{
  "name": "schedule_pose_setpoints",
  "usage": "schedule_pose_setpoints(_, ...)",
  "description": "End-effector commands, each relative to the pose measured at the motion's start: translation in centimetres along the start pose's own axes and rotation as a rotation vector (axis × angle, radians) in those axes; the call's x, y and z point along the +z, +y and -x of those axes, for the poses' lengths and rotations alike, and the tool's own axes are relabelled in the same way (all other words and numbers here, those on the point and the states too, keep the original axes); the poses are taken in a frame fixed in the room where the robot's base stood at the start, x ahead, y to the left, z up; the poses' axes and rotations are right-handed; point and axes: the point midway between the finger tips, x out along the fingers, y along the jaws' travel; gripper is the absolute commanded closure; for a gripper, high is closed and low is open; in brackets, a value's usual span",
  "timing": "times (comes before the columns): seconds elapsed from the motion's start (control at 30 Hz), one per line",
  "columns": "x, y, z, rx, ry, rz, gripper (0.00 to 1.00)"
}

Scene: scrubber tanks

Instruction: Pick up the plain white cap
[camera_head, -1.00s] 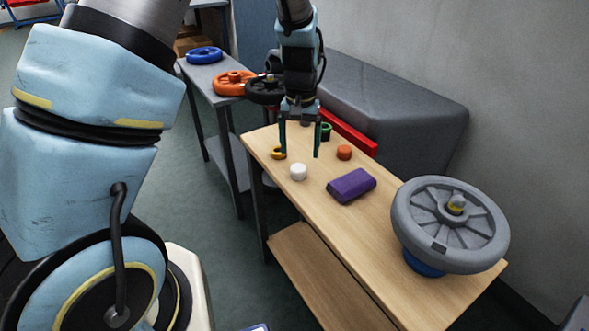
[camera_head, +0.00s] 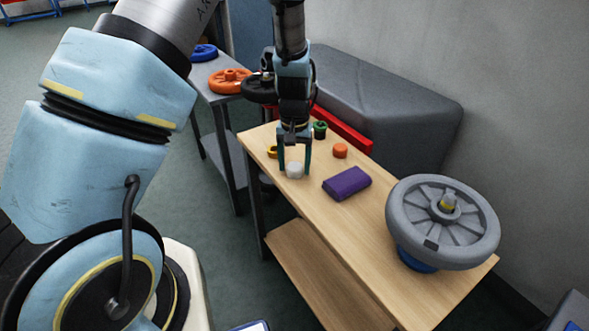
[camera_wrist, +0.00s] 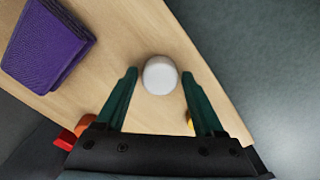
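The plain white cap (camera_head: 295,170) stands on the wooden table near its left edge. In the wrist view the white cap (camera_wrist: 160,75) lies between and slightly beyond the tips of the two dark green fingers. My gripper (camera_head: 295,172) is open and low over the table, with a finger on each side of the cap. In the wrist view my gripper (camera_wrist: 160,78) shows gaps between the fingers and the cap. I cannot tell exactly how high the fingertips are above the tabletop.
A grey side table (camera_head: 212,88) behind holds coloured wheels.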

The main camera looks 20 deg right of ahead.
Motion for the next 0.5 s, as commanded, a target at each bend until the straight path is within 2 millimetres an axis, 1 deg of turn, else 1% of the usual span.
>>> schedule_pose_setpoints(0.03,0.00,0.00,0.01,0.000,0.000,0.000,0.37)
schedule_pose_setpoints(0.07,0.00,0.00,0.01,0.000,0.000,0.000,0.40)
schedule_pose_setpoints(0.5,0.01,0.00,0.02,0.000,0.000,0.000,0.90)
